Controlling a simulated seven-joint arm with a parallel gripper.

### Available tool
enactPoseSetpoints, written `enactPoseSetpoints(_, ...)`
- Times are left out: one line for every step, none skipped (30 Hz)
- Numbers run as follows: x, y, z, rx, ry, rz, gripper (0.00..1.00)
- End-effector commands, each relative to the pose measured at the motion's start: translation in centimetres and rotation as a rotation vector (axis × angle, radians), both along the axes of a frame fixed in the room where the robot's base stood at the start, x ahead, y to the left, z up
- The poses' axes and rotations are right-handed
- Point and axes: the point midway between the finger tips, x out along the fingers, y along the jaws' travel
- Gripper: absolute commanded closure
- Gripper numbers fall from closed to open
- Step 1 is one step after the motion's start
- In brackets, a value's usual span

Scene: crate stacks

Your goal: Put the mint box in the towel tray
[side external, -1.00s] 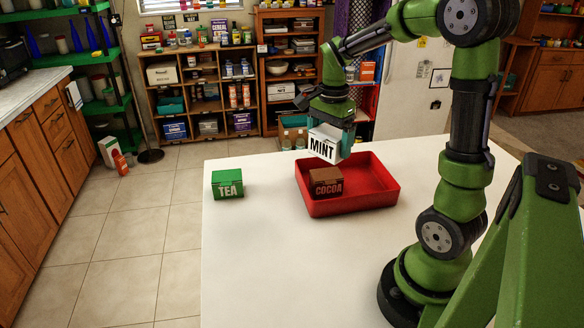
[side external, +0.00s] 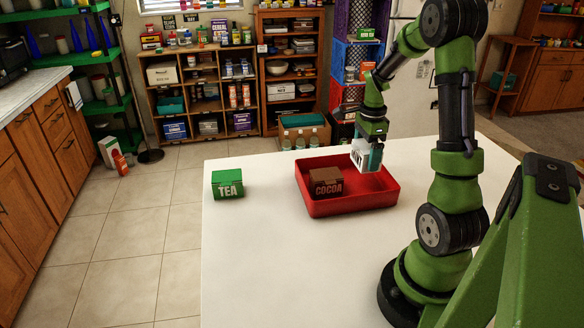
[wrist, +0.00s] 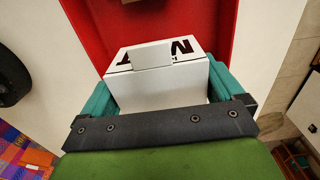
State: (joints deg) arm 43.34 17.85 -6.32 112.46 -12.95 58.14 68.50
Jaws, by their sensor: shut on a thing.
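The white mint box (side external: 359,153) is held in my gripper (side external: 369,156) at the back right part of the red tray (side external: 350,208). In the wrist view the mint box (wrist: 165,75) sits between the two teal fingers of my gripper (wrist: 160,92), with red tray surface (wrist: 205,22) beyond it. I cannot tell whether the box touches the tray floor. A brown cocoa box (side external: 326,183) sits in the left part of the tray. No towel shows.
A green tea box (side external: 227,184) stands on the white table (side external: 260,260) left of the tray. The table's front and left areas are clear. Shelves and stacked crates (side external: 357,55) stand behind the table.

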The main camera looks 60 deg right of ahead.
Motion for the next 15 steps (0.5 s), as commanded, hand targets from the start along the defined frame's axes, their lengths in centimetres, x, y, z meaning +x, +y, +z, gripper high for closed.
enactPoseSetpoints(-0.1,0.0,-1.1,0.004,0.004,-0.001,0.39)
enactPoseSetpoints(-0.1,0.0,-1.7,0.004,0.004,0.0,0.39)
enactPoseSetpoints(-0.1,0.1,-2.3,0.004,0.003,0.0,0.39)
enactPoseSetpoints(-0.1,0.0,-2.7,0.004,0.002,-0.001,0.39)
enactPoseSetpoints(0.0,0.0,-3.1,0.003,0.003,-0.001,0.39)
enactPoseSetpoints(0.0,0.0,-3.4,0.002,0.002,0.0,0.39)
enactPoseSetpoints(0.0,0.0,-3.6,0.002,0.002,0.0,0.39)
enactPoseSetpoints(0.0,0.0,-3.8,0.002,0.002,0.0,0.39)
enactPoseSetpoints(0.0,0.0,-4.3,0.001,0.001,0.001,0.39)
enactPoseSetpoints(-0.1,0.1,-4.7,0.003,0.003,0.001,0.39)
enactPoseSetpoints(-0.1,0.1,-5.2,0.003,0.003,0.001,0.39)
enactPoseSetpoints(-0.1,0.1,-5.8,0.004,0.004,0.0,0.39)
enactPoseSetpoints(0.0,0.0,-6.2,0.003,0.003,0.0,0.39)
enactPoseSetpoints(0.0,0.0,-6.6,0.004,0.002,0.0,0.39)
enactPoseSetpoints(0.0,0.0,-7.0,0.002,0.001,0.001,0.39)
